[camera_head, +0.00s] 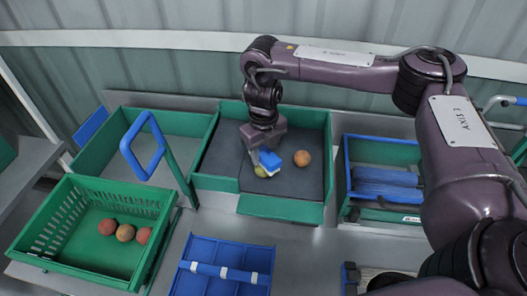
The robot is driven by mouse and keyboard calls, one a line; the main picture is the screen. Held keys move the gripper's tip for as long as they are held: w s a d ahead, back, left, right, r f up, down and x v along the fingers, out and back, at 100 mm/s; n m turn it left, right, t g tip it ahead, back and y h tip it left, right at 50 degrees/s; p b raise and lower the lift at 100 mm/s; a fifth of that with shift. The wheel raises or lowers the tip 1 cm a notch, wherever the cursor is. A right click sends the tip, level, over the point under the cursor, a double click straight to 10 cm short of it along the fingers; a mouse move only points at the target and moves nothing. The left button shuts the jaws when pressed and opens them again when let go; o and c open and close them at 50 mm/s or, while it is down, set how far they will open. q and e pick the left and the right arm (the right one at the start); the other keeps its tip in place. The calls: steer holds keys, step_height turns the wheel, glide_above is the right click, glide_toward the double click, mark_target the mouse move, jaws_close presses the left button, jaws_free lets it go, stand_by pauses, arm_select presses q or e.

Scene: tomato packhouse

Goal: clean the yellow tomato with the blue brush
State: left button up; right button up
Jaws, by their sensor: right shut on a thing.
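My right gripper (260,148) reaches down into the green-walled bay with a dark mat (291,195). It is shut on the blue brush (272,158), whose pale bristle side faces down. A yellow-green tomato (261,172) lies on the mat right below the brush, partly covered by it. The brush looks very close to the tomato; I cannot tell for sure whether they touch. An orange tomato (302,158) lies on the mat just right of the brush. My left gripper is not in view.
A green crate (85,262) with several reddish tomatoes (107,227) stands at the front left. A blue divided tray (207,277) is at the front centre. A blue bin (381,156) stands right of the bay. A blue loop (142,146) on a green post rises left of the bay.

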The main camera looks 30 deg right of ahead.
mark_target(270, 158)
steer(key=shift+f, duration=0.35)
stand_by(0.4)
steer(key=shift+w+a, duration=0.15)
steer(key=shift+w, duration=0.9)
steer(key=shift+s, duration=0.1)
steer(key=shift+s+d+p, duration=0.2)
steer(key=shift+s+p, duration=0.5)
steer(key=shift+s, duration=1.1)
steer(key=shift+s+d+f, duration=0.1)
steer(key=shift+s+f, duration=0.05)
steer(key=shift+s, duration=0.45)
steer(key=shift+c, duration=0.8)
steer(key=shift+w, duration=0.1)
